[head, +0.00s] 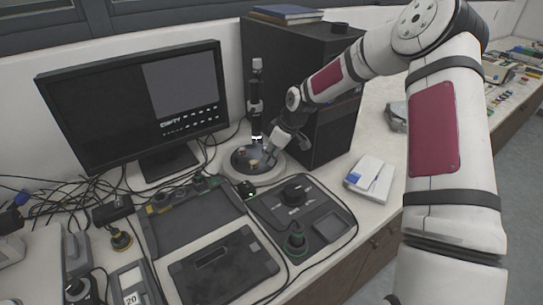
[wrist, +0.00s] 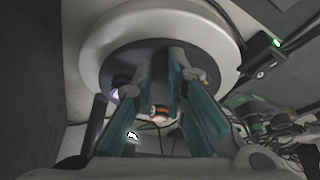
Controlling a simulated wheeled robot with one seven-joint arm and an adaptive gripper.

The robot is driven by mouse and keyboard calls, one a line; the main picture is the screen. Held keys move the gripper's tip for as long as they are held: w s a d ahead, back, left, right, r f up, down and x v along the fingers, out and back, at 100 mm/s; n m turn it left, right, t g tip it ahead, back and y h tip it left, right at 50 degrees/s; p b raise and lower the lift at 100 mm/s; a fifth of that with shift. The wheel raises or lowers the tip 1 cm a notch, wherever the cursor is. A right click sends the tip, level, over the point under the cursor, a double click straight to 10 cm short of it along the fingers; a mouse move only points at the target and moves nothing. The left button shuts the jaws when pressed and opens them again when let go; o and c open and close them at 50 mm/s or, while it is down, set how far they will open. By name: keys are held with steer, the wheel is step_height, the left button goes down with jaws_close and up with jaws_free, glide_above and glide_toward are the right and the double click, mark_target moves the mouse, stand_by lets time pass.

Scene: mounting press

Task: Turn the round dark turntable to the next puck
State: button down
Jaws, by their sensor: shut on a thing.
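The round dark turntable (head: 243,151) sits in a thick pale ring below the camera stand, with small pucks on it. One brownish puck (head: 253,163) is near its front. In the wrist view, the dark turntable top (wrist: 140,62) lies beyond my fingers. A puck with an orange band (wrist: 158,111) shows between the fingers, and another small puck (wrist: 121,80) is by the left finger. My gripper (head: 268,158) reaches down over the turntable's right side. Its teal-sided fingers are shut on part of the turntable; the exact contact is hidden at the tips.
A black upright camera stand (head: 256,100) rises directly behind the turntable. A tall dark cabinet (head: 335,130) stands close on the right, and a monitor (head: 135,105) at left. Control boxes (head: 300,215) and loose cables fill the front. A white box (head: 370,178) lies right.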

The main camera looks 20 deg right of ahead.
steer(key=c, duration=1.6)
jaws_free()
steer(key=shift+d+r, duration=0.1)
steer(key=v, duration=1.1)
steer(key=shift+s+r, duration=0.2)
steer(key=shift+r, duration=0.1)
steer(key=shift+d, duration=0.1)
